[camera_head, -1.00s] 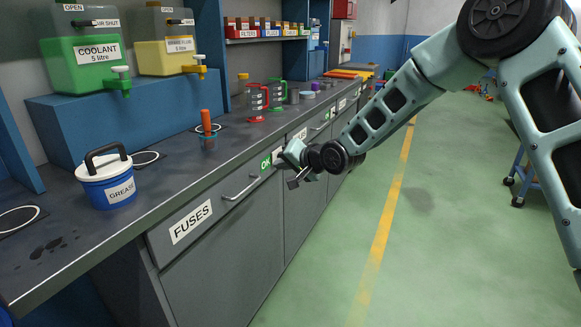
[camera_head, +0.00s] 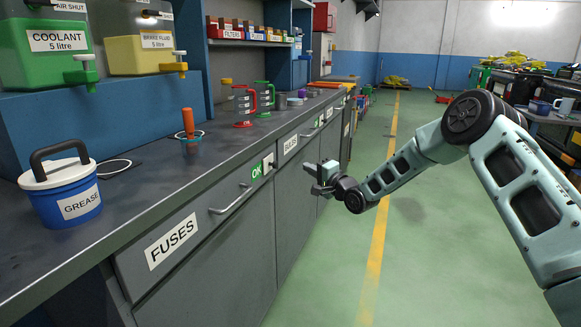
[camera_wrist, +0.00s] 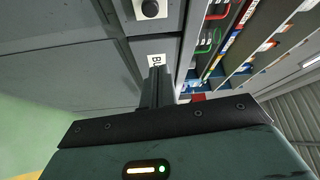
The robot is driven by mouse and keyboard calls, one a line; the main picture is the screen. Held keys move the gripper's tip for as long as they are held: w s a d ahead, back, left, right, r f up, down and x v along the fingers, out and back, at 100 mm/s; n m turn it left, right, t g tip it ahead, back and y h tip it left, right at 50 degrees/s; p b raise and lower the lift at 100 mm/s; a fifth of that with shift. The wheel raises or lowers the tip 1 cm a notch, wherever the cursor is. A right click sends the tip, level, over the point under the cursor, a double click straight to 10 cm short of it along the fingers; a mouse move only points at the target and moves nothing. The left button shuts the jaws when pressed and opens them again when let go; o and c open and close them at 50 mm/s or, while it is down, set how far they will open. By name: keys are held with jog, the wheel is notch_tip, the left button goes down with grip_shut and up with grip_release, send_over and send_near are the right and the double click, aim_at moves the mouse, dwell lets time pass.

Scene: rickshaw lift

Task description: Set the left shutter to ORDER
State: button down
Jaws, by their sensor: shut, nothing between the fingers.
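The left shutter is on the FUSES drawer (camera_head: 182,233) front and shows a green OK plate (camera_head: 257,171). A small dark knob (camera_head: 269,162) on a pale plate stands just right of it. A dark round knob on a pale plate also shows at the top of the wrist view (camera_wrist: 150,9). A second small green plate (camera_head: 316,123) is farther along the bench. My gripper (camera_head: 312,178) is shut and empty, in front of the cabinet fronts, right of the left shutter. In the wrist view my shut fingers (camera_wrist: 157,88) overlap a partly hidden label beginning with B.
A drawer handle (camera_head: 232,199) juts out below the OK plate.

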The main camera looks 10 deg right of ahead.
aim_at(272, 164)
jog(key=w+a+b, duration=0.1)
jog(key=w+a, duration=0.5)
jog(key=a, duration=0.1)
dwell(0.6)
jog(key=shift+f, duration=0.1)
